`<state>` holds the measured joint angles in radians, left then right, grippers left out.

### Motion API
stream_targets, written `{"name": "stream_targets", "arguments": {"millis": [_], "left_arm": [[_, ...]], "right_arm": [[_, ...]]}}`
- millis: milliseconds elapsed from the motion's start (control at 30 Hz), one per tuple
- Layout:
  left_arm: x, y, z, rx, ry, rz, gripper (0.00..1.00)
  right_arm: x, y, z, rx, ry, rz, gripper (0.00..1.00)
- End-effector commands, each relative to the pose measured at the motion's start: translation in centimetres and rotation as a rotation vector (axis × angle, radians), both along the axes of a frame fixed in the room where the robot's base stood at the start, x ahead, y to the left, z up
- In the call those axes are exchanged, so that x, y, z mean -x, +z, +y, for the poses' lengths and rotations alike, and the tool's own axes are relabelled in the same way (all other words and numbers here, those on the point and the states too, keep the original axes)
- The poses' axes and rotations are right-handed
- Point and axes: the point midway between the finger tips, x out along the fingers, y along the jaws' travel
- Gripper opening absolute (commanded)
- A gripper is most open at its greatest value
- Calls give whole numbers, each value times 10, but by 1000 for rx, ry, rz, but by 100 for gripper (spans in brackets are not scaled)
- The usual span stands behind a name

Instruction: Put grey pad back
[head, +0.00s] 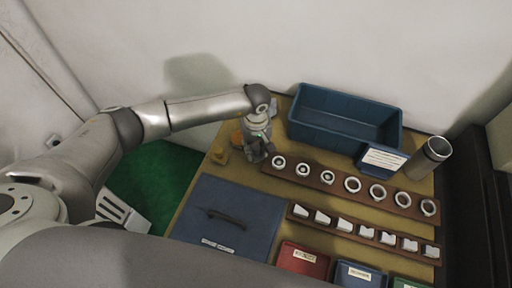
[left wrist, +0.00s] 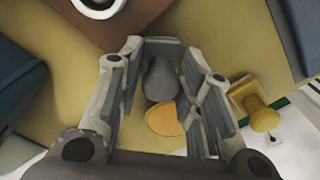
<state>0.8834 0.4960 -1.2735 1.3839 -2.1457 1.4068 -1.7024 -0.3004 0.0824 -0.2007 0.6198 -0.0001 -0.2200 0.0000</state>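A dark grey knob-shaped piece, which looks like the grey pad (left wrist: 160,82), stands between the fingers of my left gripper (left wrist: 163,75) in the left wrist view. The fingers are on both sides of it, with what look like narrow gaps. In the head view my left gripper (head: 257,157) is low at the table's back left, beside the left end of the ring board, and largely hides the pad. My right gripper is not in view.
An orange disc (left wrist: 162,119) and a yellow knobbed piece (left wrist: 264,118) are close to the gripper. A brown board (head: 340,184) with several rings is to the right. A blue bin (head: 345,118) stands behind; a metal cup (head: 428,156) is at right.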

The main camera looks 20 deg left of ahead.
Motion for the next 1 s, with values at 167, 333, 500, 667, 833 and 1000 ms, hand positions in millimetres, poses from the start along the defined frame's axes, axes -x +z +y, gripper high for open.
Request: {"name": "stream_targets", "arguments": {"millis": [167,333,500,667,833,1000], "left_arm": [[0,0,0,0,0,0,44],[0,1,0,0,1,0,44],[-1,10,0,1,0,-3,44],[-2,42,0,1,-1,-6,44],[-2,79,0,1,0,-4,44],[-1,107,0,1,0,-3,44]], "right_arm": [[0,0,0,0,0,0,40],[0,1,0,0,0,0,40],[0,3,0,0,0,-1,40],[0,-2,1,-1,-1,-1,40],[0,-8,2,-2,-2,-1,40],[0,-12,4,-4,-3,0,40]]}}
